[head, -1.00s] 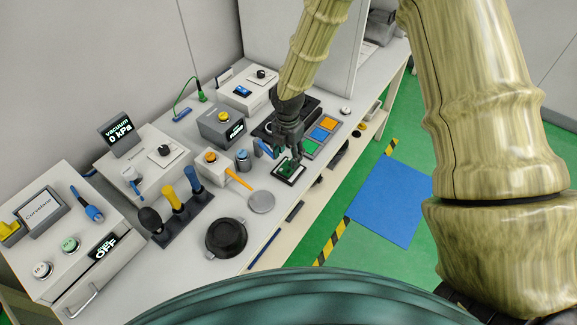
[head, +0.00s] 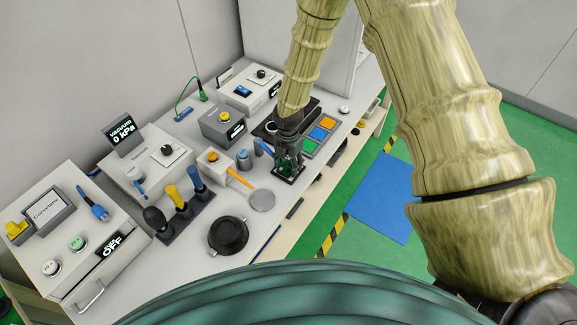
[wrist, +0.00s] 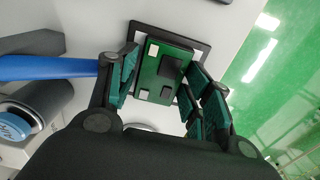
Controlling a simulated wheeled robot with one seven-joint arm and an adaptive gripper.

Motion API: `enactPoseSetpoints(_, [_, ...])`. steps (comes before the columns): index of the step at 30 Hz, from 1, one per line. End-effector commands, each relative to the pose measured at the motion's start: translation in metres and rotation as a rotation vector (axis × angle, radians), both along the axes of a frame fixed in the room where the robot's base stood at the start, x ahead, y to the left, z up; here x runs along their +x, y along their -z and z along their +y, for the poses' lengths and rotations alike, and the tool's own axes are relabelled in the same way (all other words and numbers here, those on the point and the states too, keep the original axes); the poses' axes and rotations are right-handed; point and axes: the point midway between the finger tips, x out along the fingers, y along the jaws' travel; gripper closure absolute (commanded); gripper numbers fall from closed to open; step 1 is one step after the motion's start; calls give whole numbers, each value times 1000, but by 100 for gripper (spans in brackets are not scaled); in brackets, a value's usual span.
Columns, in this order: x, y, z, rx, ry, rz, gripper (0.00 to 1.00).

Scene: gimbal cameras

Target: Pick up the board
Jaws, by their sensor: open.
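The board is a small green circuit board (wrist: 150,78) with a dark chip and pale parts, lying on a black square holder (wrist: 196,37) with a pale face. In the head view the holder (head: 288,178) is on the bench near its front edge, and the board is mostly hidden by my gripper. My gripper (head: 289,168) points down over it. In the wrist view my gripper's teal-padded fingers (wrist: 160,95) are open, one on each side of the board. I cannot tell whether they touch it.
A blue-handled tool (head: 265,147) lies close left of my gripper. Orange, blue and green tiles (head: 318,134) sit just right. A grey disc (head: 262,200) and a black round dish (head: 228,235) lie nearer on the bench. A blue floor mat (head: 380,200) is beyond the edge.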

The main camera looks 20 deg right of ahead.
Motion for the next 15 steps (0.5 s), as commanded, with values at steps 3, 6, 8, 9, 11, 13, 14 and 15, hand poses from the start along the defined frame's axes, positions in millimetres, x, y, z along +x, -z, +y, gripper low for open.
enactPoseSetpoints(3, [0, 0, 0, 0, 0, 0, 52])
enactPoseSetpoints(6, [0, 0, 0, 0, 0, 0, 70])
enactPoseSetpoints(8, [0, 0, 0, 0, 0, 0, 78])
enactPoseSetpoints(9, [0, 0, 0, 0, 0, 0, 78])
enactPoseSetpoints(11, [0, 0, 0, 0, 0, 0, 81])
enactPoseSetpoints(13, [0, 0, 0, 0, 1, 0, 82])
enactPoseSetpoints(14, [0, 0, 0, 0, 1, 0, 82])
enactPoseSetpoints(15, [0, 0, 0, 0, 1, 0, 82])
